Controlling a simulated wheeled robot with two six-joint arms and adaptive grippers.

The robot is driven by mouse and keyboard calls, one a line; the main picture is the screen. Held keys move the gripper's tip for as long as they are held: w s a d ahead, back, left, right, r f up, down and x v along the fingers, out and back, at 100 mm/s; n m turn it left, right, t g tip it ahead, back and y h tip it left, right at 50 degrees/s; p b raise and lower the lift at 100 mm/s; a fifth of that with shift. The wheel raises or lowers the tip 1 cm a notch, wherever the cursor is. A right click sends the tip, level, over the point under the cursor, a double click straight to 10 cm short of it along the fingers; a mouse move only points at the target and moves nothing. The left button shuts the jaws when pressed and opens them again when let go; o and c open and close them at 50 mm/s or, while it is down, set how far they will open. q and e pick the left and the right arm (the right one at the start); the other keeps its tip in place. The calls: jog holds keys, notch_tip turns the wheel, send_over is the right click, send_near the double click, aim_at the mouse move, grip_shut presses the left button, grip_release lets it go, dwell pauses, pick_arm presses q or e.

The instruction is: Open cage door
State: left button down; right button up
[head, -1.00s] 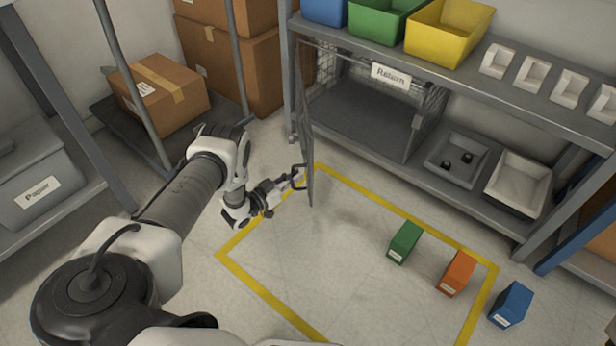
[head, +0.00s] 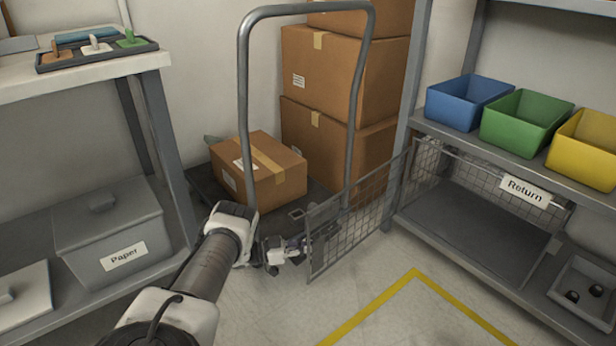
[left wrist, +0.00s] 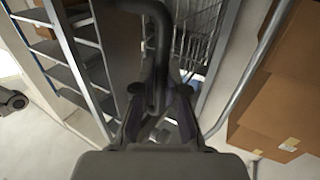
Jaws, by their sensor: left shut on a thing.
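The wire mesh cage door (head: 358,218) stands swung out to the left from the lower shelf, beside the hand cart. The cage (head: 470,218) with its "Return" label has an open front, and its grey floor shows bare. My left gripper (head: 302,248) is at the door's free edge, shut on the door's handle. In the left wrist view, my left gripper's fingers (left wrist: 158,112) close around a dark curved bar, the handle (left wrist: 160,60). The exact finger contact is dark and partly hidden. My right gripper is out of view.
A hand cart (head: 243,100) with cardboard boxes (head: 258,170) stands close behind the door and gripper. A shelf with a "Paper" bin (head: 110,235) is at the left. Blue, green and yellow bins (head: 525,122) sit above the cage. The floor inside the yellow line (head: 375,308) is clear here.

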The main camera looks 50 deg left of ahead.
pick_arm(q)
jog(key=shift+a, duration=0.3)
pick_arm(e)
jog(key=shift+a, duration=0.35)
pick_arm(q)
jog(key=c, duration=1.2)
grip_release()
jog(key=shift+w, duration=0.1)
jog(key=v, duration=0.7)
jog(key=shift+s, duration=0.25)
jog(key=shift+a, duration=0.15)
jog(key=shift+f, duration=0.1)
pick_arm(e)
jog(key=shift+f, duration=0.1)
